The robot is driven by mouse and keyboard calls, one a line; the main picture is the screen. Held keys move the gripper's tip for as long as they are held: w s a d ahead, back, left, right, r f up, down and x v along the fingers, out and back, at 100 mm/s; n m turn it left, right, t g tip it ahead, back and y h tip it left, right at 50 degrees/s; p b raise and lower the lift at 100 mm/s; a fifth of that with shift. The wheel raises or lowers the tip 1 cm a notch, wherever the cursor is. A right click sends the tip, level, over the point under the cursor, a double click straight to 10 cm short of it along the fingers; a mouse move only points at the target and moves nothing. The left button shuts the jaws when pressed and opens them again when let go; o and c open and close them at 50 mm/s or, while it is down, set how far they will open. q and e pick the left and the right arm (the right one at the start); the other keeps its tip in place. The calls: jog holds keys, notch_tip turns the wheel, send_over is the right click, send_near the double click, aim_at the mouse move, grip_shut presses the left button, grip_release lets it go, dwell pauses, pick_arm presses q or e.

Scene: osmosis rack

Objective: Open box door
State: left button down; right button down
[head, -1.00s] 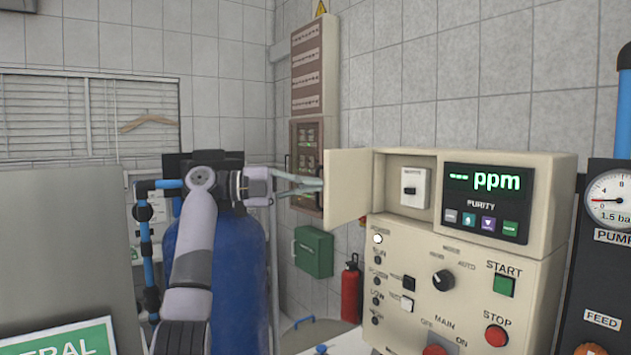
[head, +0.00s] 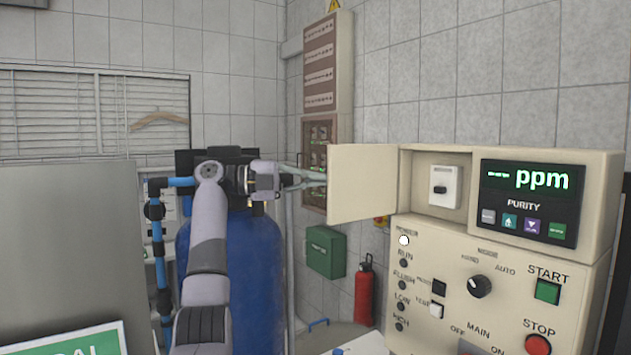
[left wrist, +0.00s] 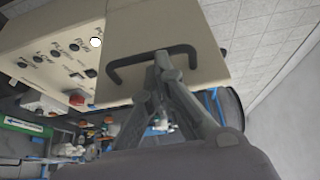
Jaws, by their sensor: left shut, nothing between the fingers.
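The beige box door (head: 362,184) stands swung open to the left of its compartment (head: 416,182) in the head view. A white switch (head: 445,186) shows inside. My left gripper (head: 322,178) is at the door's free left edge, on its outer side. In the left wrist view the door's outer face (left wrist: 165,32) carries a black bar handle (left wrist: 135,69). The shut left gripper (left wrist: 163,60) has its fingertips at the middle of this handle with nothing between them. I cannot tell whether they touch it. My right gripper is not in view.
The beige control panel (head: 470,262) with buttons and a ppm display (head: 528,196) is right of the door. A blue tank (head: 235,270) stands behind my left arm. A red extinguisher (head: 364,292) and a green box (head: 325,252) are beyond.

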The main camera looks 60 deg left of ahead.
pick_arm(q)
jog(key=v, duration=0.7)
jog(key=shift+s, duration=0.2)
